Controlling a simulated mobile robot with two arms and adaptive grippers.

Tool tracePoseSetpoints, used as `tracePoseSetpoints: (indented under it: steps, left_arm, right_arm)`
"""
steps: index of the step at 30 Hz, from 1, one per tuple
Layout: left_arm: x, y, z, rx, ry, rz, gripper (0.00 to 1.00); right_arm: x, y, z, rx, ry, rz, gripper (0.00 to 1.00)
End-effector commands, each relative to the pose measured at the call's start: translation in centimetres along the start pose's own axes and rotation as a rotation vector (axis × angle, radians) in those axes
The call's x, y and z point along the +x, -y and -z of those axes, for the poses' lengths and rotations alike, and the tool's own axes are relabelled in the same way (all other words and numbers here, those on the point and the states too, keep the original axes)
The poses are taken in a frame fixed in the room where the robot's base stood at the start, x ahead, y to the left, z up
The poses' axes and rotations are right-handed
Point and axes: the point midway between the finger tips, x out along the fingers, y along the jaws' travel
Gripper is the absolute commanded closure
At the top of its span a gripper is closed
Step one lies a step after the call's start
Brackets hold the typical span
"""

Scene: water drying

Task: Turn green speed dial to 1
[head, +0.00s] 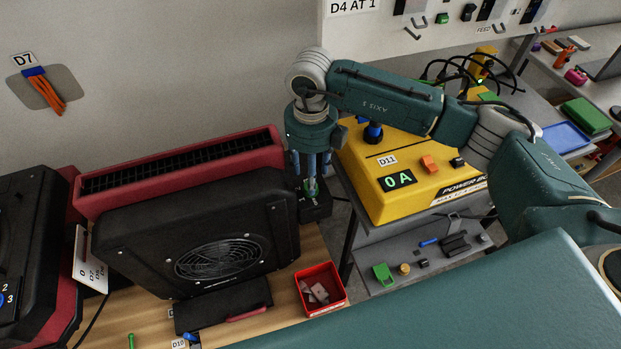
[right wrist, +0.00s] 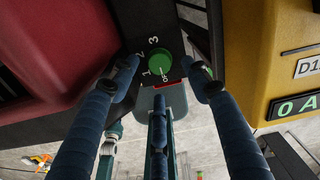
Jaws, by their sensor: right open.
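The green speed dial (right wrist: 160,63) sits on a black control box (right wrist: 146,18) with white marks 1, 2 and 3 around it, and what looks like a 0 at its lower edge. Which mark its pointer faces is too small to tell. In the head view the dial (head: 311,187) shows partly between my fingers. My right gripper (head: 311,176) points down over the box (head: 318,208). Its three blue fingers (right wrist: 163,75) are open and spread around the dial, with no clear contact visible. My left gripper is not in view.
A black fan unit (head: 200,235) and red heater-like housing (head: 180,170) stand left of the dial. A yellow power box (head: 400,165) reading 0 A stands close on the right. A red bin (head: 322,290) sits in front on the wooden table.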

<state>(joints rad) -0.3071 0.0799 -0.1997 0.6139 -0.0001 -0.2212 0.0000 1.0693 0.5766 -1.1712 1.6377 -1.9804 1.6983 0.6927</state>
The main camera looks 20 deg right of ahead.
Motion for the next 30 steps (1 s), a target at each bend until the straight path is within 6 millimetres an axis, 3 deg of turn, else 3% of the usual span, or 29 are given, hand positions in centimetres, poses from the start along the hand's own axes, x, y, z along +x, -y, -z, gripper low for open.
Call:
tracePoseSetpoints:
  steps: [3,9,19,20,26,30]
  left_arm:
    - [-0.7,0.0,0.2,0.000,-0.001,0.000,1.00]
    - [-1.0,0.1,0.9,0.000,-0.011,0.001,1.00]
    - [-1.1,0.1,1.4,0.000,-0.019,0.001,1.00]
    - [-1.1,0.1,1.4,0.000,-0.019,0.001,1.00]
    - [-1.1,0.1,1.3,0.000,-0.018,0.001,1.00]
    - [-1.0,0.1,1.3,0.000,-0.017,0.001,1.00]
  right_arm:
    - [2.0,0.0,0.1,-0.001,-0.003,0.000,0.52]
    - [4.1,0.0,0.0,0.000,-0.001,0.000,0.52]
    - [4.6,0.0,0.0,-0.001,0.001,0.000,0.52]
    - [4.6,0.0,0.0,-0.001,0.001,0.000,0.54]
    - [4.6,0.0,0.0,-0.001,0.001,0.000,0.94]
    - [4.6,0.0,0.0,0.001,0.000,0.000,0.97]
